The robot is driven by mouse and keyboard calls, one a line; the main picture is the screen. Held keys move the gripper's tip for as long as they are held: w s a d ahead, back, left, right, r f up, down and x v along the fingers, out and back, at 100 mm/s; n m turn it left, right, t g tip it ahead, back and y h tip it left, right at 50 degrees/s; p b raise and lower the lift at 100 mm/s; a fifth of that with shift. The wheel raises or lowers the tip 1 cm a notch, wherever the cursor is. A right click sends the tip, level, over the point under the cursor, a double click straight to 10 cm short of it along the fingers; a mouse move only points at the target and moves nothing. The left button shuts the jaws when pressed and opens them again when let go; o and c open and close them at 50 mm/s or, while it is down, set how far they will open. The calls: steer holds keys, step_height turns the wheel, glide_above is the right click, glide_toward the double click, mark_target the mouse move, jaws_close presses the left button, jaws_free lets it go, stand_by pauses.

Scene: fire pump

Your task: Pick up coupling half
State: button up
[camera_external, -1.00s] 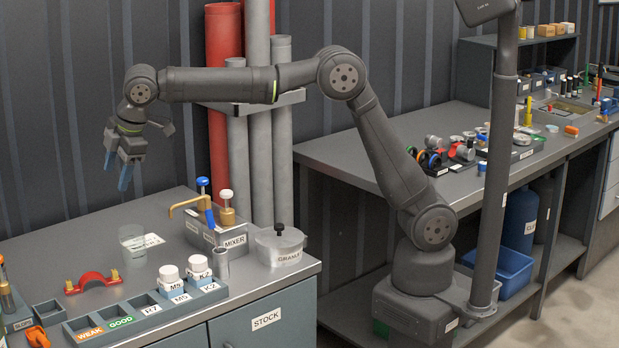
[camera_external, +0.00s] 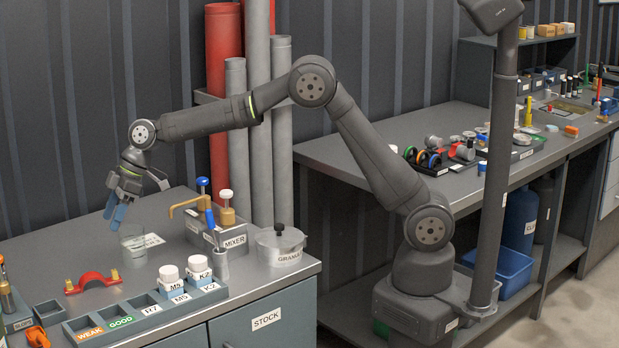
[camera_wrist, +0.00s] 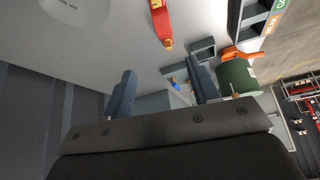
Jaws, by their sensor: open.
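The coupling half appears to be the red arched piece (camera_external: 93,283) with brass-coloured ends, lying on the left bench top behind the row of labelled bins. It also shows at the top of the wrist view (camera_wrist: 161,24), partly cut off by the frame edge. My gripper (camera_external: 114,220) hangs above the bench, pointing down, with blue fingers. It is behind and above the red piece, near a clear beaker (camera_external: 133,245). In the wrist view my gripper's fingers (camera_wrist: 162,88) are spread apart with nothing held between them.
The bin row (camera_external: 140,312), with labels WEAK and GOOD, lines the bench front. The MIXER block (camera_external: 225,238) and the lidded GRANULE tub (camera_external: 280,246) stand to the right. An orange item (camera_external: 38,336) lies at front left. The bench around the red piece is mostly clear.

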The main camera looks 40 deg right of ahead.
glide_above(92, 274)
steer(key=d, duration=0.3)
step_height(92, 274, down, 9)
steer(key=shift+r, duration=0.15)
steer(key=shift+s+x, duration=0.2)
steer(key=shift+x, duration=1.1)
steer(key=shift+s+x, duration=0.2)
steer(key=shift+x, duration=1.15)
steer(key=shift+c, duration=0.4)
jaws_close()
